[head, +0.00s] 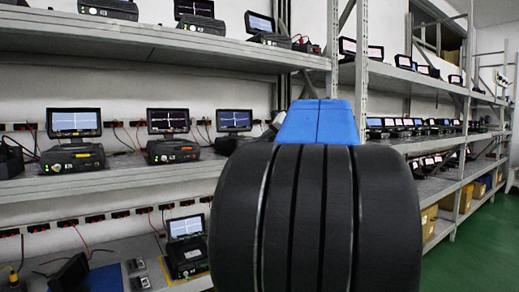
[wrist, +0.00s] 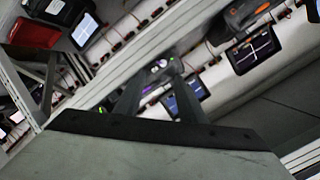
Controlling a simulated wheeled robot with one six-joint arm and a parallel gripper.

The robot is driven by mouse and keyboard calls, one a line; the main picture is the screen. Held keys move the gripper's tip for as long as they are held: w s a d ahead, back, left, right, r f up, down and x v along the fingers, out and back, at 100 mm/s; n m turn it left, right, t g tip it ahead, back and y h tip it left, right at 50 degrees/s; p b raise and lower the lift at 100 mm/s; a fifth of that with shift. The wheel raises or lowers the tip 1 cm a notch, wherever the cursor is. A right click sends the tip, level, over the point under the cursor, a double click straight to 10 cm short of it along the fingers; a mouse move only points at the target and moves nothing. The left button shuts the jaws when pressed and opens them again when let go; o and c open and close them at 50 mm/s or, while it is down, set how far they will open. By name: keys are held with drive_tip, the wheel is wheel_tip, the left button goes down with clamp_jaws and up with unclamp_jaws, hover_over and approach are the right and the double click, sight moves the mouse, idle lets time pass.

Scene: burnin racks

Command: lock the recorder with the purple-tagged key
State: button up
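In the wrist view the two dark fingers of my gripper (wrist: 157,84) stand apart, with a visible gap between them. They point at a recorder (wrist: 158,68) with small white and green lights on its body. A small purple patch (wrist: 150,90) shows between the fingers; I cannot tell whether it is the key's tag. I see no clear grip on anything. In the head view my own dark arm hides the gripper and the shelf behind it. Several recorders with lit screens stand on the racks, such as one at the left of the middle shelf (head: 73,157).
A grey middle shelf (head: 120,184) and an upper shelf (head: 140,38) run along the wall, with a metal post (head: 362,45) between bays. A lower recorder (head: 186,250) sits below. Red sockets and cables line the wall. Green floor (head: 480,250) is clear at right.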

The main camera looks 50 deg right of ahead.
drive_tip(key=v, duration=0.7)
drive_tip(key=shift+a, duration=0.1)
idle(0.5)
drive_tip(key=w+a+f+n+g+y, duration=0.1)
drive_tip(key=a+f+n+g+y, duration=0.1)
drive_tip(key=a+f, duration=0.85)
drive_tip(key=w+a+f+n+g+y, duration=0.1)
drive_tip(key=a+f+n+g+y, duration=0.15)
drive_tip(key=a+f, duration=0.8)
drive_tip(key=s+a+f+n+g+h, duration=0.1)
drive_tip(key=s+a+f+n+g, duration=0.1)
drive_tip(key=s+a+f, duration=0.5)
drive_tip(key=s+a+f+n+g+h, duration=0.1)
drive_tip(key=s+a+f+n, duration=0.4)
drive_tip(key=f, duration=0.9)
drive_tip(key=s+a+g, duration=0.1)
drive_tip(key=s+a, duration=0.2)
drive_tip(key=a, duration=0.1)
drive_tip(key=shift+a, duration=0.4)
